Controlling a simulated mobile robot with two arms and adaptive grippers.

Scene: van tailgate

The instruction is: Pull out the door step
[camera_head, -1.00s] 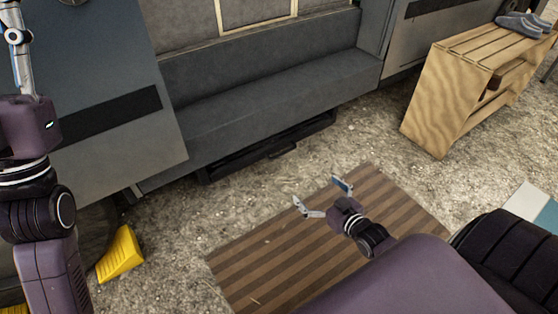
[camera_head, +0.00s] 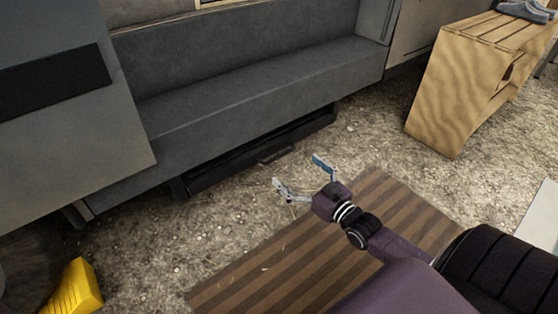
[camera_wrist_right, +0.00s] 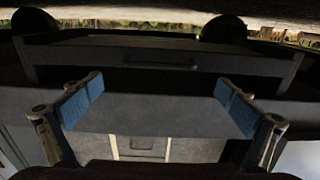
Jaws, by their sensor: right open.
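The door step (camera_head: 225,172) is a dark, low panel tucked under the grey van sill, with a small bar handle (camera_head: 275,155) on its front edge. In the right wrist view the handle (camera_wrist_right: 160,62) appears above the gap between my fingers, on the dark step front (camera_wrist_right: 90,56). My right gripper (camera_head: 299,172) is open and empty, with its blue-padded fingers spread just in front of the handle and apart from it. In the right wrist view the open fingers (camera_wrist_right: 160,98) frame the grey sill. My left gripper is out of view.
A striped brown mat (camera_head: 390,205) lies on the gravel below my right arm. A wooden bench (camera_head: 445,100) with grey shoes (camera_head: 524,10) on it stands at right. A yellow wheel chock (camera_head: 75,290) is at lower left. Gravel between mat and step is clear.

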